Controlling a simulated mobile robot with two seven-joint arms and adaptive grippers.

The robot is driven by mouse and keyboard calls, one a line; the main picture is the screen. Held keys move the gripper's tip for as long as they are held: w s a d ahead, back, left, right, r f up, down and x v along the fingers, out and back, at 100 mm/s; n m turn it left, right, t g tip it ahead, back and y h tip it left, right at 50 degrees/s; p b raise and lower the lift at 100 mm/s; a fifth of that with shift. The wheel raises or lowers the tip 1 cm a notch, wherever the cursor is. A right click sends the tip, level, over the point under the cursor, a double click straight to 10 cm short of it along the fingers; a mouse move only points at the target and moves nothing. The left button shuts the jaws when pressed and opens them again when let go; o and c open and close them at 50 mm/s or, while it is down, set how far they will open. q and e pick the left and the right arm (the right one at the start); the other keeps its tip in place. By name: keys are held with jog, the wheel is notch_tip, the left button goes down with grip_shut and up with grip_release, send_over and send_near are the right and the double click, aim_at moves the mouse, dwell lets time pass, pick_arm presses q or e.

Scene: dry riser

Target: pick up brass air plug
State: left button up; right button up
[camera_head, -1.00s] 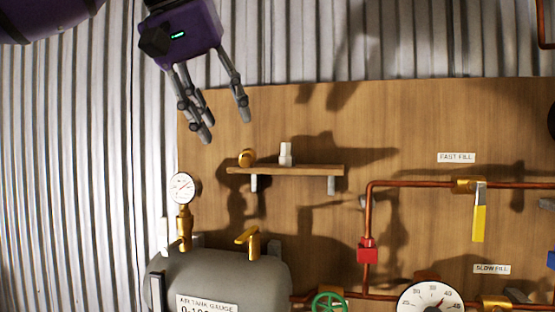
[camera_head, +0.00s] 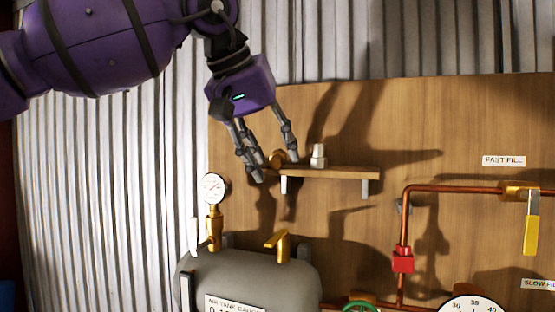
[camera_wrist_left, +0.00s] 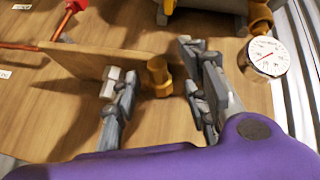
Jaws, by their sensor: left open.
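The brass air plug (camera_head: 277,158) sits at the left end of a small wooden shelf (camera_head: 340,174), partly hidden by my fingers in the head view. It also shows in the left wrist view (camera_wrist_left: 158,76), between the two sides of my gripper. My left gripper (camera_head: 277,172) is open, its fingers pointing down around the plug, with nothing gripped. Whether a finger touches the plug I cannot tell. My right gripper is not in view.
A white fitting (camera_head: 319,155) stands on the shelf just right of the plug. Copper pipe (camera_head: 455,188) runs at the right. The wooden board above the shelf is bare.

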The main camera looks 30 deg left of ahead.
pick_arm(q)
grip_shut()
jog(key=shift+r, duration=0.15)
